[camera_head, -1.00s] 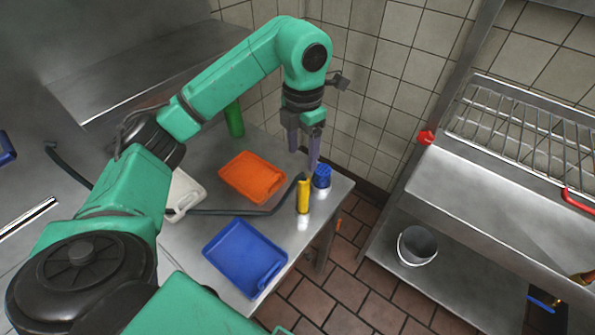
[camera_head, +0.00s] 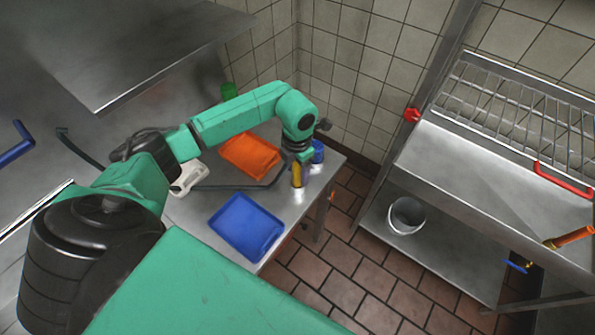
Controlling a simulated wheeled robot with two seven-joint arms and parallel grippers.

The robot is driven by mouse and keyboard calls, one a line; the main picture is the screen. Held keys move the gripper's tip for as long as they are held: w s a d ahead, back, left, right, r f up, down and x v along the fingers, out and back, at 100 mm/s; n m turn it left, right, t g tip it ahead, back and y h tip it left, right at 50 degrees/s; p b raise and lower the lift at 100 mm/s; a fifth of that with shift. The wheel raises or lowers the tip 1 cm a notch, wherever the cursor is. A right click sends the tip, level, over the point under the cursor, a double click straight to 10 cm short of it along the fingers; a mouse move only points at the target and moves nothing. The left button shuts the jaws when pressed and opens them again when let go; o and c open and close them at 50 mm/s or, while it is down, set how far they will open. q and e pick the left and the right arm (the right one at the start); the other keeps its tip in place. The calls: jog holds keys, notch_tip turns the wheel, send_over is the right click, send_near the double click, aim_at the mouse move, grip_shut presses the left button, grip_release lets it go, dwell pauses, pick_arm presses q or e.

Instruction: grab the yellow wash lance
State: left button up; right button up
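The yellow wash lance (camera_head: 297,176) stands upright near the right corner of the steel table, with a dark hose or tube running left from it. My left gripper (camera_head: 298,165) is low over the table at the upper end of the lance. Its fingers are mostly hidden behind the wrist and the lance, so I cannot tell whether they are open or shut on it. My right gripper is not in view.
A blue cylinder (camera_head: 318,151) stands just behind the lance. An orange tray (camera_head: 250,155), a blue tray (camera_head: 245,227) and a white container (camera_head: 187,177) share the table (camera_head: 190,215). A grey bucket (camera_head: 406,217) sits on the lower shelf at right.

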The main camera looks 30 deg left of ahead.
pick_arm(q)
jog(key=shift+w, duration=0.1)
grip_shut()
jog(key=shift+r, duration=0.1)
